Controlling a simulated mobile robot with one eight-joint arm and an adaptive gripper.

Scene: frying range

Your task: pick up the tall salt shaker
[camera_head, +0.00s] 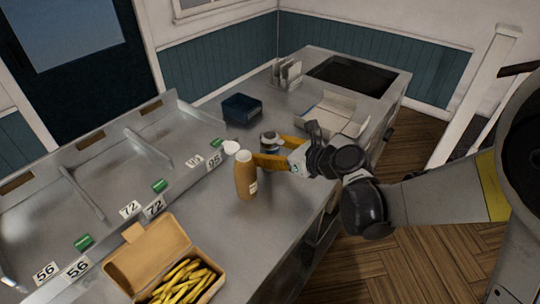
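A small shaker-like item with a grey metal-looking top (269,136) stands on the steel counter, just beyond my gripper's fingers; it is probably the tall salt shaker. Its lower part is largely hidden by the fingers. My gripper (267,153) reaches in from the right with its two yellow-orange fingers spread apart. The fingertips are at or very close to the shaker, and I cannot tell whether they touch it. A brown bottle (246,178) with a pale cap and small label stands upright immediately in front of the nearer finger.
A white rounded item (231,147) lies left of the bottle. A dark blue box (242,108) stands behind. An open carton (335,112) is at the back right. A box of fries (160,262) sits in front. Numbered divided bays (80,190) line the left. Counter between bottle and fries is clear.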

